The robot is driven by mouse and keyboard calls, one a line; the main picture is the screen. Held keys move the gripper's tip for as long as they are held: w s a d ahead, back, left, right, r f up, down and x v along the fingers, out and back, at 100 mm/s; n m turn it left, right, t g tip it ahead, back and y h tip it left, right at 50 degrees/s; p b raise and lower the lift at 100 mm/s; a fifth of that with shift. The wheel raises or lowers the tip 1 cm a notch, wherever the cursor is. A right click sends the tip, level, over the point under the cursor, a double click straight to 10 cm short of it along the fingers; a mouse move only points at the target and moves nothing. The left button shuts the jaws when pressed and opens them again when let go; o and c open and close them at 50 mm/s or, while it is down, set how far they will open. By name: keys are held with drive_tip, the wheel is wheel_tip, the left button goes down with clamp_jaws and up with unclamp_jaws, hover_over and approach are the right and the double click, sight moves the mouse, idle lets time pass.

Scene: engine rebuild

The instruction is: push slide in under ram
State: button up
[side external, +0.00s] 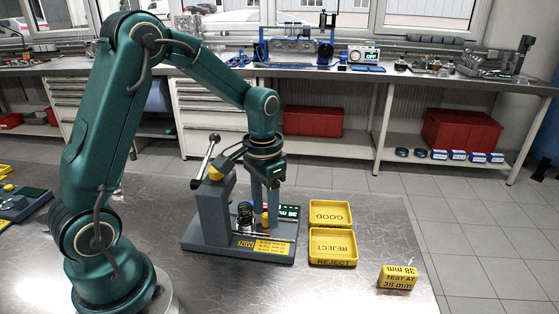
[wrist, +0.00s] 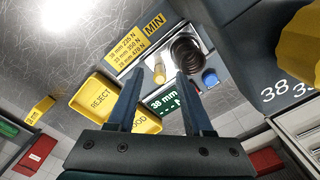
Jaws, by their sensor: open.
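The grey spring press (side external: 215,205) stands on the metal table with a lever and yellow parts at its top. A dark coil spring (side external: 245,214) stands upright on the pale slide plate (wrist: 171,50) at its base. A yellow knob (side external: 265,218) stands beside the spring, towards the trays; it also shows in the wrist view (wrist: 159,73). My gripper (wrist: 160,74) points down over the press base, open, with a finger on either side of the knob in the wrist view. I see no clear contact. The ram above the spring is hard to make out.
Yellow GOOD (side external: 330,212) and REJECT (side external: 333,246) trays sit right of the press. A green display (wrist: 165,102) and a blue part (wrist: 210,77) are close to the fingers. A yellow "TEST AT 38 mm" block (side external: 398,277) stands front right. Bare table lies in front.

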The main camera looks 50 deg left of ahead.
sight(266, 214)
drive_tip(key=shift+r, duration=2.5)
